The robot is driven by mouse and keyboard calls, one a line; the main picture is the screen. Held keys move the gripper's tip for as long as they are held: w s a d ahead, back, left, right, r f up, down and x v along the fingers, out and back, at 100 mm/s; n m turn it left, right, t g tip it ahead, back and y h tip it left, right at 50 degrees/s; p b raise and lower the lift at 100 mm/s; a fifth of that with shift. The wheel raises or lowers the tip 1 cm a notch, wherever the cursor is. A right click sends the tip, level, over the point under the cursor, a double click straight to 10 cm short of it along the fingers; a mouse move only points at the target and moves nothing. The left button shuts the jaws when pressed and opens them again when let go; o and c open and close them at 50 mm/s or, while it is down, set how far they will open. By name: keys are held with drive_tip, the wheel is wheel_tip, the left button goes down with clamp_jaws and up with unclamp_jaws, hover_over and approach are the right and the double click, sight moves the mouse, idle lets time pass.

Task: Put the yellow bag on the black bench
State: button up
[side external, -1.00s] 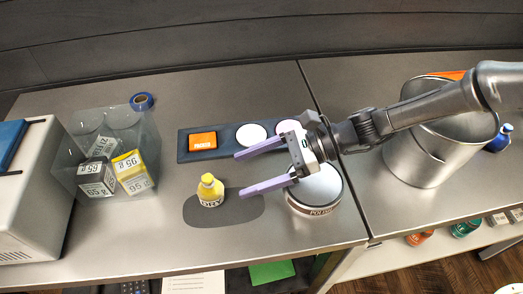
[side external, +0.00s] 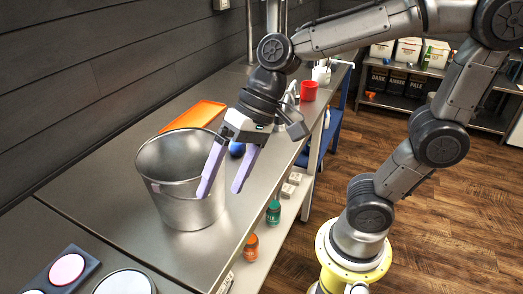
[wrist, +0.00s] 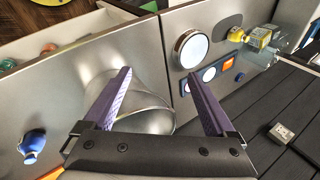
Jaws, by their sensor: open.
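The yellow bag (wrist: 237,35) shows small at the upper right of the wrist view. It stands at the edge of a dark oval patch (wrist: 228,21) on the steel worktop. It is out of the side external view. My gripper (side external: 220,192) is open and empty, its two purple fingers pointing down by the right side of the steel bucket (side external: 175,205). I cannot tell whether they touch it. In the wrist view my gripper (wrist: 158,75) is well away from the bag. I cannot make out a surface that is clearly the black bench.
An orange tray (side external: 194,115) lies behind the bucket, with a blue object (side external: 237,149) beside it. A round tin (wrist: 190,48), a dark tray with discs (wrist: 208,75) and a clear bin (wrist: 281,44) are across the worktop. The steel worktop (side external: 115,215) left of the bucket is clear.

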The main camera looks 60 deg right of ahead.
drive_tip(key=s+d+f+n+t+h, duration=0.1)
drive_tip(key=s+d+h, duration=0.4)
drive_tip(key=d, duration=0.8)
drive_tip(key=s+n+t, duration=0.1)
drive_tip(key=s+n, duration=0.1)
drive_tip(key=shift+s+d+n+t+h, duration=0.25)
drive_tip(key=shift+n+t+h, duration=0.05)
drive_tip(key=shift+t, duration=0.1)
